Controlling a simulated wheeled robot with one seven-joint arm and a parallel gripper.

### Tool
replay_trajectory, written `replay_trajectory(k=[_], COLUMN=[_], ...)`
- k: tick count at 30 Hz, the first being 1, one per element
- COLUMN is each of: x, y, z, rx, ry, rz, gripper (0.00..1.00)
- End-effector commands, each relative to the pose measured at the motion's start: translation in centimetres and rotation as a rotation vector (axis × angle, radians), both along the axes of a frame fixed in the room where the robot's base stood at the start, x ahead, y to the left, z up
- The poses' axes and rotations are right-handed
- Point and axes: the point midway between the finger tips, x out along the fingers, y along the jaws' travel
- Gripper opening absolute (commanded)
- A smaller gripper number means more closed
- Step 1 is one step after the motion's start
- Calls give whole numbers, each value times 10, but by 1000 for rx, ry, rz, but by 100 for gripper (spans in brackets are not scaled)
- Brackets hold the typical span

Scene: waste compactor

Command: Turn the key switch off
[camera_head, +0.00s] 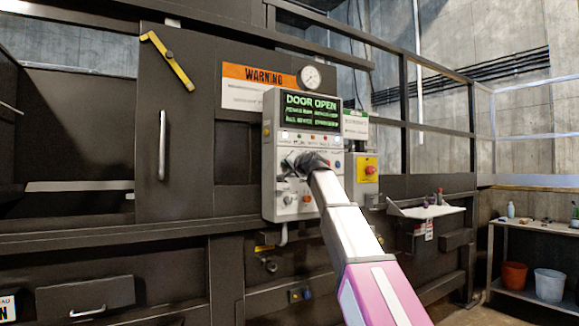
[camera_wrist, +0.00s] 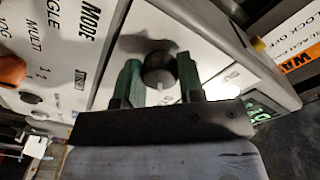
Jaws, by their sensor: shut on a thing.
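The key switch (camera_wrist: 158,72) is a dark round knob with a small pale mark, on the light control panel (camera_wrist: 100,18). In the wrist view my gripper (camera_wrist: 159,62) has its two green fingers on either side of it, shut on it. In the head view my gripper (camera_head: 310,163) reaches the middle of the control panel (camera_head: 268,175), and my arm comes in from the lower right. The key switch is hidden behind my gripper there. The panel's screen (camera_head: 313,108) reads "DOOR OPEN" in green.
An orange knob (camera_wrist: 10,70) sits beside "MODE" lettering. A yellow box with a red button (camera_head: 368,170) is right of the panel. A gauge (camera_head: 310,77) and warning sign (camera_head: 255,87) are above. A shelf (camera_head: 427,211) juts out at right; buckets (camera_head: 549,285) stand farther right.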

Motion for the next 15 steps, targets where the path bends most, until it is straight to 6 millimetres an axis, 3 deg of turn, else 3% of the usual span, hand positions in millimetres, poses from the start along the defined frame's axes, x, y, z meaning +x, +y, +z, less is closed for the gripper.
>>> replay_trajectory(k=[15], x=[0], y=[-1], z=[-1], rx=[-345], ry=[-231], rz=[0], gripper=[12])
